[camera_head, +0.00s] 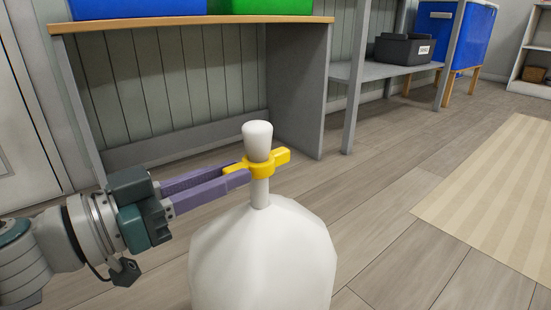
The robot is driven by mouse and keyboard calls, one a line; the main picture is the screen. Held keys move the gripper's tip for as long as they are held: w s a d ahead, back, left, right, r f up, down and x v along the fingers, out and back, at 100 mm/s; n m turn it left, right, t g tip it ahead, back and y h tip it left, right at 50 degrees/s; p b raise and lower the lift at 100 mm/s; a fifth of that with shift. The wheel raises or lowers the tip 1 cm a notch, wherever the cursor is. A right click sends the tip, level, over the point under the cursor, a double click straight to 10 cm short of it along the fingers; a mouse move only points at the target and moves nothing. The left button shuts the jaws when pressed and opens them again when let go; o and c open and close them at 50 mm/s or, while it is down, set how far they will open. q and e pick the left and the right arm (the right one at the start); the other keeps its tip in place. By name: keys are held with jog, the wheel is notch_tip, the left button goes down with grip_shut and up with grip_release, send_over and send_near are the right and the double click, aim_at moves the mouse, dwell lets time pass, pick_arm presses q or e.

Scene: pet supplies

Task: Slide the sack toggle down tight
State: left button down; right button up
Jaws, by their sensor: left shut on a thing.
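A white sack (262,258) stands upright on the floor at the lower middle, its base cut off by the picture's bottom edge. Its narrow neck (260,193) rises to a wider rounded top (257,139). A yellow toggle (263,170) sits around the neck, just under that top and above the sack's shoulders. It has a tab on each side. My left gripper (237,176) comes in from the left, its purple fingers shut on the toggle's left tab. My right gripper does not show.
A grey bench with a wooden top (190,24) stands behind the sack, holding blue and green bins. A grey shelf (385,69) with a dark box (404,49) is farther back right. A striped beige rug (490,195) lies at right. Floor between sack and rug is clear.

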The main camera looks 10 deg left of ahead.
pick_arm(q)
notch_tip(320, 180, down, 4)
jog(key=b, duration=0.2)
jog(key=shift+f+b, duration=0.25)
jog(key=shift+b, duration=0.1)
jog(key=shift+r, duration=0.1)
jog(key=c, duration=0.8)
grip_release()
jog(key=shift+o, duration=0.2)
jog(key=shift+s+a+r+p, duration=0.1)
jog(key=shift+s+a+p, duration=0.3)
jog(key=shift+p, duration=0.1)
jog(key=p+v, duration=0.3)
jog(key=v, duration=0.6)
jog(key=shift+p, duration=0.3)
